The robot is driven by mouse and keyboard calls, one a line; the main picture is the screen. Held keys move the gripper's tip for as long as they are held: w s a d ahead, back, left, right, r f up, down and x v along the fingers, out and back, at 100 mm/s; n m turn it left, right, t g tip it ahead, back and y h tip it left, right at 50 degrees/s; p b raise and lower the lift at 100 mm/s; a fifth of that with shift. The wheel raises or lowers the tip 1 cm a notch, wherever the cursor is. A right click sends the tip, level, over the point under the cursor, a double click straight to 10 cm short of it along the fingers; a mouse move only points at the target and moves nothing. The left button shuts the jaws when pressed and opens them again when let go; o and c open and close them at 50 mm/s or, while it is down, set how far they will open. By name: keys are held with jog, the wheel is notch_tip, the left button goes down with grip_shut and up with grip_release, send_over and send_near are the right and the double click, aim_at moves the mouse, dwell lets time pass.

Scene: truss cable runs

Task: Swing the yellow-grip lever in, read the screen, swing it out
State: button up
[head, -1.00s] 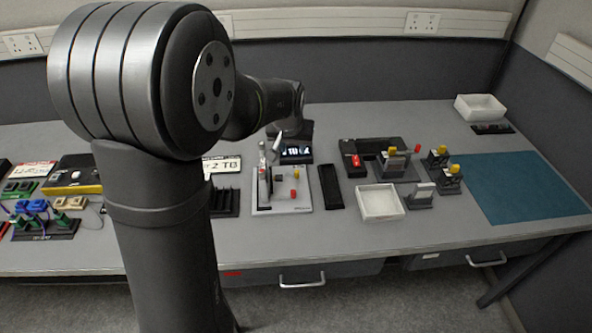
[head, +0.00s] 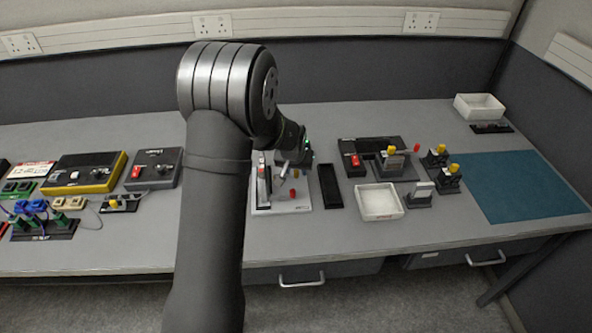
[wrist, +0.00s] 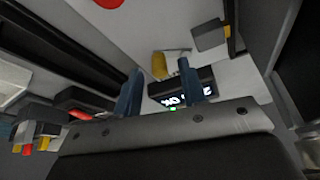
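The white fixture plate (head: 268,209) stands in the middle of the bench. In the wrist view the lever's yellow grip (wrist: 159,66) shows between my gripper's two blue fingers (wrist: 160,72), with gaps on both sides. My gripper is open; I cannot tell whether the grip lies fully between the fingertips. In the head view my gripper (head: 286,168) is low over the plate. A small dark screen (wrist: 180,101) with white characters shows behind the fingers, partly covered by one of them; its text is not clear. A small green light glows below it.
A red knob (head: 293,192) stands on the plate near the grip. A black slotted strip (head: 331,186) and a white tray (head: 380,201) lie to the right. Yellow-topped blocks (head: 449,178) stand further right. A teal mat (head: 525,187) is clear.

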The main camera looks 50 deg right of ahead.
jog(key=shift+d+f, duration=0.15)
jog(key=shift+f, duration=0.15)
jog(key=shift+c, duration=0.5)
grip_shut()
jog(key=shift+m, duration=0.3)
jog(key=shift+a+m, duration=0.25)
jog(key=shift+m, duration=0.15)
jog(key=shift+o, duration=0.5)
grip_release()
